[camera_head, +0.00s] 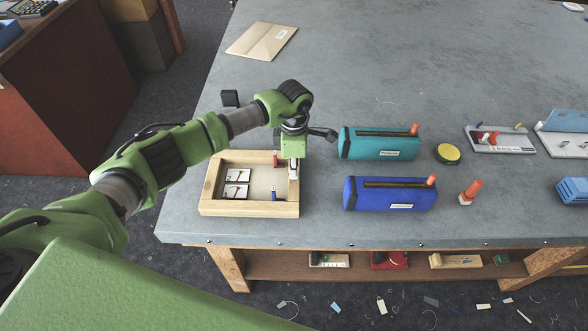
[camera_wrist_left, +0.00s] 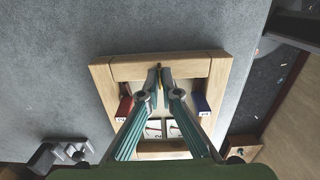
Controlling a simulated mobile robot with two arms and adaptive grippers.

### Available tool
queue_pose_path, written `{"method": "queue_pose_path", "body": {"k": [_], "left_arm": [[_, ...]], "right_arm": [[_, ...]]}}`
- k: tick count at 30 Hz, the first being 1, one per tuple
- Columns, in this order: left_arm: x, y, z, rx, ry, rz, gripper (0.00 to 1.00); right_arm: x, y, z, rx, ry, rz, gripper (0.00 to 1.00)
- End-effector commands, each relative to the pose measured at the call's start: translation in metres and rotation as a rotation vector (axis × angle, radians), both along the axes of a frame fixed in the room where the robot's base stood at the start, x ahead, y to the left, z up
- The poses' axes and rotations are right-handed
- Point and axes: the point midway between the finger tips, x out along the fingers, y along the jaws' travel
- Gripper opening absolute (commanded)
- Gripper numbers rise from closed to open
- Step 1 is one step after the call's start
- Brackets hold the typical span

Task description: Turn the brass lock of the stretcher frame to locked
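The stretcher frame (camera_head: 247,209) is a pale wooden rectangle lying near the left front edge of the grey table. It also shows in the left wrist view (camera_wrist_left: 215,85). My left gripper (camera_head: 293,172) points down at the frame's right-hand bar. In the left wrist view its fingertips (camera_wrist_left: 160,76) are close together, with the small brass lock (camera_wrist_left: 159,68) between them at the bar. The fingers hide most of the lock, so its turn position cannot be read. My right gripper is not in view.
Inside the frame are two white cards (camera_head: 236,191), a red piece (camera_head: 276,160) and a blue piece (camera_head: 274,194). A teal box (camera_head: 357,146) and a blue box (camera_head: 360,200) stand close on the right. A cardboard envelope (camera_head: 262,41) lies behind. The table behind the boxes is clear.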

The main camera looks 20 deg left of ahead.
Motion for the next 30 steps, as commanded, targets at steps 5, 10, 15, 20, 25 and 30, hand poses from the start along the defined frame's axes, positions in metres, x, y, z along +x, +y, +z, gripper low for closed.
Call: {"method": "queue_pose_path", "body": {"k": [5,10,15,20,25,30], "left_arm": [[0.001,0.001,-0.001,0.001,-0.002,0.059,0.00],[0.001,0.001,-0.002,0.002,-0.003,0.169,0.00],[0.001,0.001,-0.002,0.002,-0.004,0.321,0.00],[0.001,0.001,-0.002,0.001,-0.003,0.474,0.00],[0.001,0.000,-0.002,0.000,-0.002,0.634,0.00],[0.001,0.000,-0.002,0.000,-0.003,0.797,0.00]], "right_arm": [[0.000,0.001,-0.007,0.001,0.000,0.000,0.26],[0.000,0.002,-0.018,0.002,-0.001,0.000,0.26],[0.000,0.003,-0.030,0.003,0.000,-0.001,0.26],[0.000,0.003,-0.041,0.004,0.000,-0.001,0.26],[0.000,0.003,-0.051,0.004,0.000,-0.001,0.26],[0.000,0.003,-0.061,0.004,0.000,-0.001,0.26]]}}
